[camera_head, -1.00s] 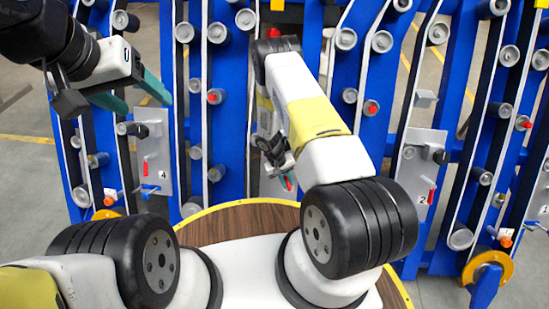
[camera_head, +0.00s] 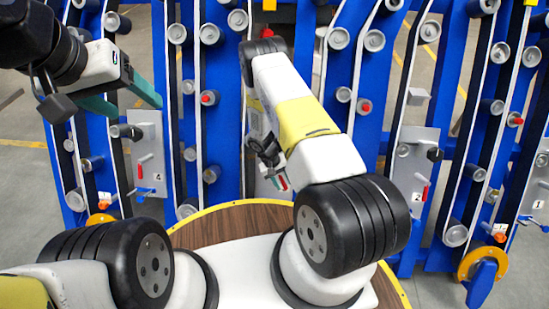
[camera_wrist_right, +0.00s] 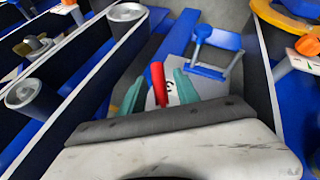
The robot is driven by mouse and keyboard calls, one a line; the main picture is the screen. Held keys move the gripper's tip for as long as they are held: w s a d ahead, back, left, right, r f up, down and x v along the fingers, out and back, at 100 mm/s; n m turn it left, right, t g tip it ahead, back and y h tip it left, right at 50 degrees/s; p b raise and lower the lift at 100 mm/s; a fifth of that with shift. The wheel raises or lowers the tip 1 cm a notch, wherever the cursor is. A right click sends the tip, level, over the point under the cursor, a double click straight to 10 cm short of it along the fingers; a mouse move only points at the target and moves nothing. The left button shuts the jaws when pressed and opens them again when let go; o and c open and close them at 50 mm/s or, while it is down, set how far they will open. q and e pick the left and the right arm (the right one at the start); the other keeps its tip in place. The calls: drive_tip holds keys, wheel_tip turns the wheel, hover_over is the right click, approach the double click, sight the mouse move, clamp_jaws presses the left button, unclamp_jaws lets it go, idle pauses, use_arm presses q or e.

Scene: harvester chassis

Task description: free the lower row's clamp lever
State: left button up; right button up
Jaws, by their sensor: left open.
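My right gripper (camera_head: 279,183) is low in front of the middle of the blue frame, partly hidden by its own arm in the head view. In the right wrist view its teal fingertips (camera_wrist_right: 159,92) stand apart on both sides of a red lever (camera_wrist_right: 158,82). I cannot tell whether either finger touches it. Behind the lever is a pale plate (camera_wrist_right: 172,92) with a dark number, mostly covered. A blue bracket-like handle (camera_wrist_right: 208,70) lies just beyond the right finger. My left gripper (camera_head: 122,97) is open and empty at upper left, away from the right gripper.
Numbered plates with red levers stand at left (camera_head: 146,160) and right (camera_head: 415,165). Grey rollers (camera_wrist_right: 30,95) and belts line the blue frame (camera_head: 222,120) near the right gripper. An orange ring (camera_wrist_right: 285,15) and an orange knob (camera_wrist_right: 306,45) are to its right.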

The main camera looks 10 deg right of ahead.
drive_tip(key=v, duration=0.7)
drive_tip(key=shift+a+r, duration=0.15)
drive_tip(key=shift+r, duration=0.25)
